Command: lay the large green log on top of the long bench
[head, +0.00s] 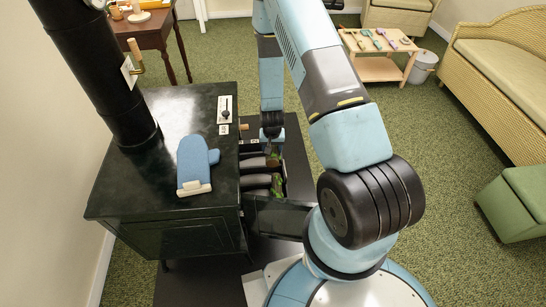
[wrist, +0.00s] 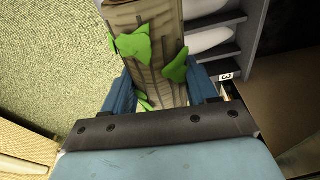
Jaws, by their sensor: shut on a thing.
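My gripper (wrist: 160,88) is shut on a brown log with bright green leafy patches (wrist: 150,62), the large green log. Its blue fingers press on both sides of the log in the wrist view. In the head view my gripper (head: 271,133) points down into the dark rack beside the black stove, and my arm hides part of it. A green patch shows just below the fingers there. A long wicker bench (head: 505,68) with a pale cushion stands at the right, apart from my gripper.
The rack (wrist: 238,42) has pale pieces in its slots; a numbered tag is on it. The black stove (head: 165,225) carries a blue mitt (head: 196,162). Carpet between is open.

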